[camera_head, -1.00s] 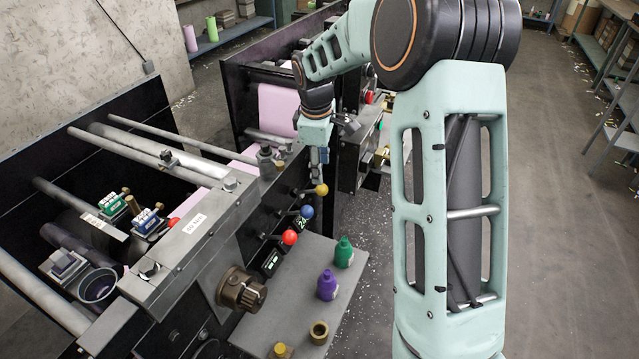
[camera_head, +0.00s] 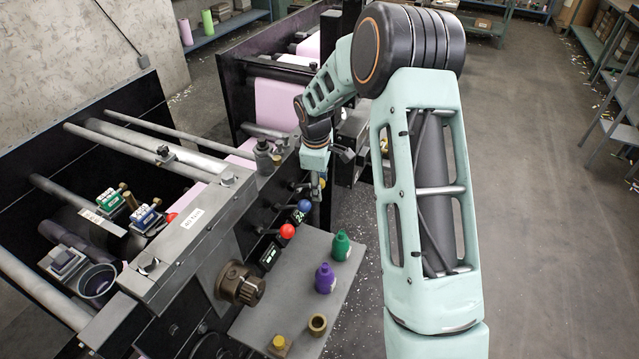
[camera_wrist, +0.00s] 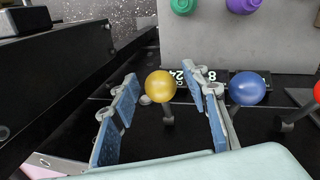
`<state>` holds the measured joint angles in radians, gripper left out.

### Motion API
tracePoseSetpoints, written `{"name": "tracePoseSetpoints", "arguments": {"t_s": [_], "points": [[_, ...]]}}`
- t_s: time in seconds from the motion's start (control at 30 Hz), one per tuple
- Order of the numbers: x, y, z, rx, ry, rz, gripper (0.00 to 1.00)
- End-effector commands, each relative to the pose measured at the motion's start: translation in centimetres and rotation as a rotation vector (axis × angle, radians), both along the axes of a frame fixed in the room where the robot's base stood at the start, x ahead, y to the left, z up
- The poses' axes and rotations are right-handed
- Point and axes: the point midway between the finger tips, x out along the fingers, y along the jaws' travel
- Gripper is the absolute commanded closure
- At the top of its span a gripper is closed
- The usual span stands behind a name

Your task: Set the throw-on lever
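Several ball-topped levers stick out from the side of the dark press. The yellow ball lever (camera_wrist: 160,86) sits between my gripper's two blue-padded fingers in the wrist view, with gaps visible on both sides. My gripper (camera_wrist: 162,92) is open. In the head view my gripper (camera_head: 317,190) is down at the yellow ball, which is mostly hidden there. The blue ball lever (camera_head: 304,206) is close beside it, just outside the right finger in the wrist view (camera_wrist: 246,88). The red ball lever (camera_head: 287,231) is farther along. I cannot read which one is the throw-on lever.
Small number displays (camera_head: 270,256) sit by the levers. A grey shelf (camera_head: 262,318) holds a green bottle (camera_head: 341,246), a purple bottle (camera_head: 325,279) and brass parts. A bronze knob (camera_head: 240,285) protrudes from the press. The floor to the right is open.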

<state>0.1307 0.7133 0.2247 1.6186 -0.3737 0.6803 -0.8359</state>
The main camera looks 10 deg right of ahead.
Motion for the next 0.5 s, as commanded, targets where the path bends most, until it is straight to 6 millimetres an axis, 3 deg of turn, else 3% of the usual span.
{"name": "tracePoseSetpoints", "arguments": {"t_s": [0.07,0.37,0.5], "points": [[0.00,0.00,0.02,0.000,0.000,0.000,0.67],[-0.01,0.00,0.04,0.000,0.000,0.000,1.00],[0.00,0.01,0.05,0.000,0.000,0.000,1.00]]}}
